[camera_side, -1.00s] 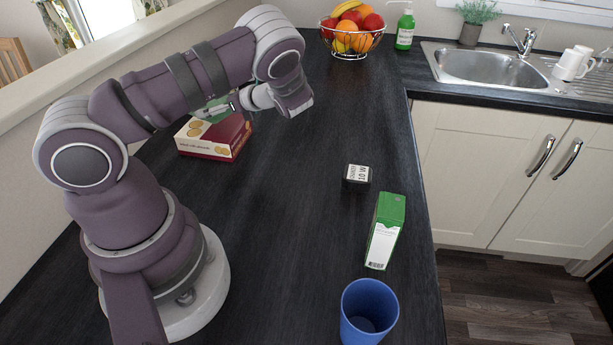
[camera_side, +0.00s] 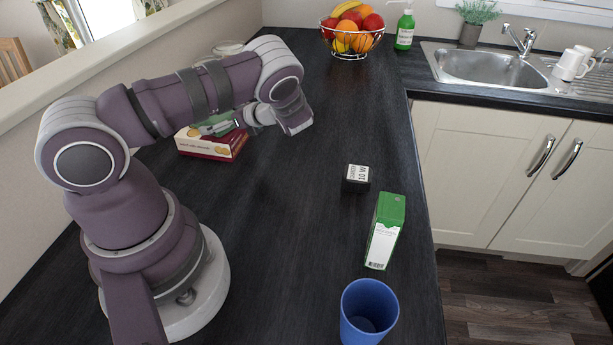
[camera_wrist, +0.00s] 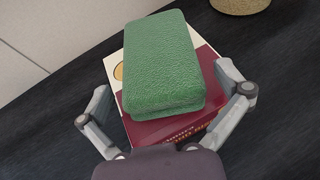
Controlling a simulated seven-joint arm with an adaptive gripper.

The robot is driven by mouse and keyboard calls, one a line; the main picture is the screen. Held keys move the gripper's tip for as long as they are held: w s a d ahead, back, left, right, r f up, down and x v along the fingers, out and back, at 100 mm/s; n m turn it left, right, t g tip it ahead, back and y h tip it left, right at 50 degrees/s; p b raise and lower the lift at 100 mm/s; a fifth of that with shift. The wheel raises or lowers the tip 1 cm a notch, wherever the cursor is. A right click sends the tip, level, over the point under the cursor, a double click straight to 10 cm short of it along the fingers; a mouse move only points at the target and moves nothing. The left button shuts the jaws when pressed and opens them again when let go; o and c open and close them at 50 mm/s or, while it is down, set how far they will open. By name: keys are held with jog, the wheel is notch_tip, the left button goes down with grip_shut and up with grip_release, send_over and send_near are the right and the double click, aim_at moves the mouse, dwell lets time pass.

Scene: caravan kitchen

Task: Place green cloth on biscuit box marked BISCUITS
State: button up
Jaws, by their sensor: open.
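The green cloth (camera_wrist: 163,65) is a thick folded block with a textured surface. In the wrist view it lies over the top of the red and cream biscuit box (camera_wrist: 160,131), seemingly resting on it. In the side view the box (camera_side: 213,148) stands on the worktop beside my arm, with biscuit pictures on it; its lettering is too small to read. In the wrist view my gripper (camera_wrist: 165,85) is open, with one finger on either side of the cloth and gaps between.
A black cube (camera_side: 356,178), a green and white carton (camera_side: 385,232) and a blue cup (camera_side: 368,312) stand to the right. A fruit bowl (camera_side: 351,38) and a green soap bottle (camera_side: 405,28) are at the back. The middle of the dark worktop (camera_side: 290,200) is clear.

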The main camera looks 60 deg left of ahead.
jog(key=v, duration=1.2)
jog(key=s+d+r+n+t+h, duration=0.4)
jog(key=d+r+n+t+h, duration=0.1)
jog(key=d, duration=0.3)
jog(key=s+d+r+n+t+h, duration=0.4)
jog(key=d+r+n+t+h, duration=0.1)
jog(key=d+r+n+h, duration=0.1)
jog(key=d+n+h, duration=0.1)
jog(key=d+n, duration=0.1)
jog(key=shift+r+n+t+h, duration=0.25)
jog(key=shift+n+t+h, duration=0.05)
